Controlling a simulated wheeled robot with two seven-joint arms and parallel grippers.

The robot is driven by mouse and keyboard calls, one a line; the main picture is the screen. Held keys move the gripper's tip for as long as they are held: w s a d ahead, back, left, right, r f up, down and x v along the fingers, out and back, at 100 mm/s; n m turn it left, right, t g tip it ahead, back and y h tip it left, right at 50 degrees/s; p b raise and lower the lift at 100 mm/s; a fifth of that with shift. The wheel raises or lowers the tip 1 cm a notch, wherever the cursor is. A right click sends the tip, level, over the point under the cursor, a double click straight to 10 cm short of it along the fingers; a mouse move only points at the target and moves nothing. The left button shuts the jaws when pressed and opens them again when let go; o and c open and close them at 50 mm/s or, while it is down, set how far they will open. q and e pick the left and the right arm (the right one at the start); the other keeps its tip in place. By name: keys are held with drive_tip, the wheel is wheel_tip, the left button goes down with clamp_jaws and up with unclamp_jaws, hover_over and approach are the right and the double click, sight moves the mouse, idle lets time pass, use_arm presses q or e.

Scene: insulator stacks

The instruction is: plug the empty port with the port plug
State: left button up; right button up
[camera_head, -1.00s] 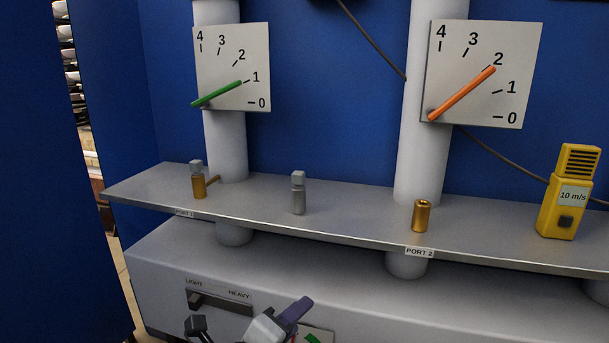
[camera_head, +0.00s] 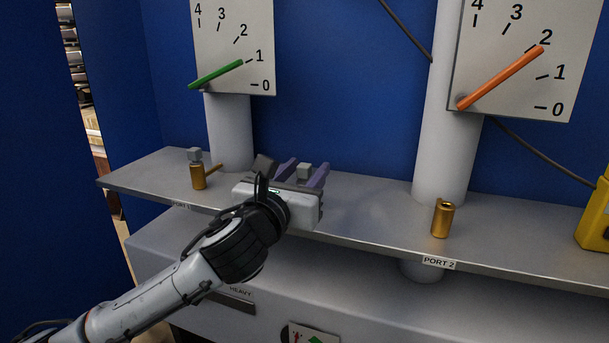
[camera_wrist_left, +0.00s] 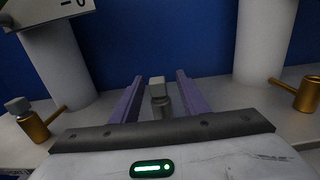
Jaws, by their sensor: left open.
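The grey port plug (camera_head: 304,171) stands on the metal shelf, with its square head showing between the purple fingers of my left gripper (camera_head: 303,168). The left gripper is open, with one finger on each side of the plug. In the left wrist view the plug (camera_wrist_left: 158,94) is upright between the fingers, with a gap on both sides. The brass port over the PORT 2 label (camera_head: 443,219) has a dark open top and no plug. The brass port at the left (camera_head: 198,176) has a grey plug in its top. My right gripper is not in view.
The metal shelf (camera_head: 370,215) is clear between my left gripper and PORT 2. White pipes (camera_head: 445,150) stand behind, bearing the gauges (camera_head: 520,55). A yellow meter (camera_head: 595,222) stands at the right edge. A blue wall (camera_head: 340,90) closes the back.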

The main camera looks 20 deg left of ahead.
use_arm(q)
drive_tip(key=w, duration=0.4)
drive_tip(key=shift+w+a, duration=0.1)
drive_tip(key=shift+w, duration=0.05)
clamp_jaws()
